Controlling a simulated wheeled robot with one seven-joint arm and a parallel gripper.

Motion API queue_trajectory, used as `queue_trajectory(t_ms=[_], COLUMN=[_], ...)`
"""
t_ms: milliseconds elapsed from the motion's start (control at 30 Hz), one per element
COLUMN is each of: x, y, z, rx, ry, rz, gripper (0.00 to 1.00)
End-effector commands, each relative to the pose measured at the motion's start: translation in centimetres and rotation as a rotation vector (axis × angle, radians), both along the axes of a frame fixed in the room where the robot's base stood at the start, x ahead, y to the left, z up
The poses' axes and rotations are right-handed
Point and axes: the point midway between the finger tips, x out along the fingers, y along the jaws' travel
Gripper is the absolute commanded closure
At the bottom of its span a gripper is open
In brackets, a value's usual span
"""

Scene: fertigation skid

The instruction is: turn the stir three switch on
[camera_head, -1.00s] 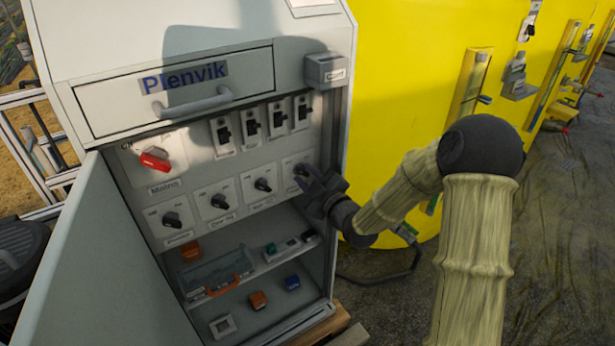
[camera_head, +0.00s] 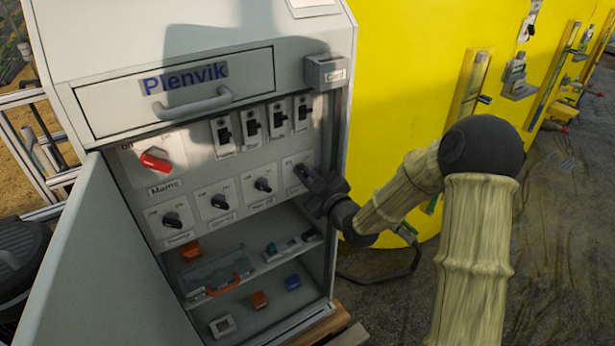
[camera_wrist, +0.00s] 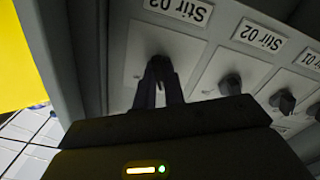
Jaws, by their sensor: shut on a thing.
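The stir three switch is the rightmost rotary knob of the lower row on the cabinet panel, in the head view on its plate (camera_head: 291,166). In the wrist view its plate (camera_wrist: 185,50) is upside down, at the left, beside the label "Stir 03" (camera_wrist: 180,10). My gripper (camera_head: 307,177) reaches in from the right to this knob. In the wrist view my gripper (camera_wrist: 160,70) has its fingers close together on the dark knob. They hide most of the knob, so its exact pointing direction is unclear.
Other knobs sit close by, including Stir 02 (camera_wrist: 230,84) and Stir 01 (camera_wrist: 283,101). A red mains switch (camera_head: 155,160) and several breakers (camera_head: 251,123) are above. The open door (camera_head: 95,260) stands left. A shelf (camera_head: 270,262) with small parts lies below.

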Motion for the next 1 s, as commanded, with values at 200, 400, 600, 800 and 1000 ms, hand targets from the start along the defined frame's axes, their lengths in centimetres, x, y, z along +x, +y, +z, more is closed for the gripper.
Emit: queue_trajectory(t_ms=[200,400,600,800,1000], x=[-0.08,-0.09,-0.11,-0.12,-0.13], y=[0.03,0.01,0.04,0.02,0.01], z=[-0.05,-0.01,-0.01,0.01,0.01], rx=[0.166,0.324,0.483,0.64,0.796], ry=[0.117,0.224,0.332,0.438,0.545], rz=[0.001,0.001,0.001,0.0,-0.001], gripper=[1.0,1.0,1.0,1.0,1.0])
